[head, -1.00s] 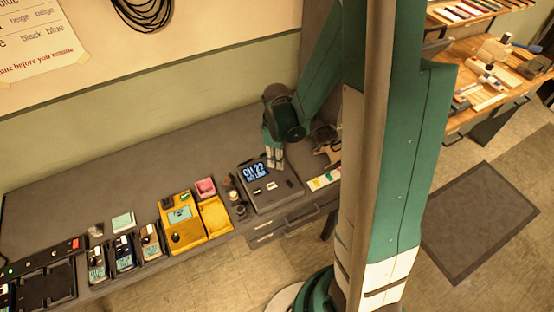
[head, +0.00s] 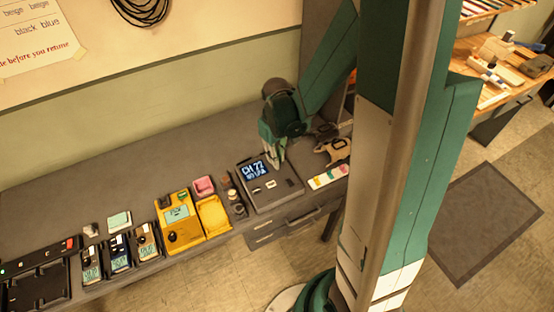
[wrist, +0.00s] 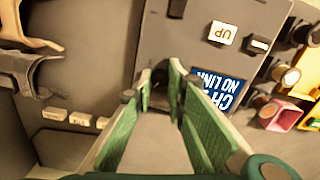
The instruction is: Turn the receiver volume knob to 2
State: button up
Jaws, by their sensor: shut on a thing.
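The receiver (head: 289,192) is a dark grey box near the right end of the bench. Its lit blue display (head: 254,171) reads CH and a second line; in the wrist view the display (wrist: 228,90) shows NO LINK, partly hidden by a finger. My gripper (head: 279,163) reaches down to the receiver's back right part, beside the display. In the wrist view my gripper (wrist: 161,76) has its green fingers on either side of a dark round knob (wrist: 160,97), shut on it. The knob is mostly hidden, and its pointer and scale cannot be read.
A white UP button (wrist: 222,33) and another small button (wrist: 258,45) sit on the receiver. A yellow device (head: 180,226) and a pink box (head: 203,186) stand to the left. A tan clamp-like tool (head: 334,150) and a colour strip (head: 329,177) lie to the right.

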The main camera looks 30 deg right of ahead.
jog(key=m+b, duration=0.1)
jog(key=m, duration=0.4)
jog(key=shift+m+b, duration=0.3)
jog(key=shift+b, duration=0.05)
jog(key=m+b, duration=0.1)
jog(key=m, duration=0.4)
jog(key=shift+m, duration=0.3)
jog(key=o, duration=0.9)
jog(key=shift+r, duration=0.2)
jog(key=shift+r, duration=5.85)
jog(key=shift+a+r, duration=0.1)
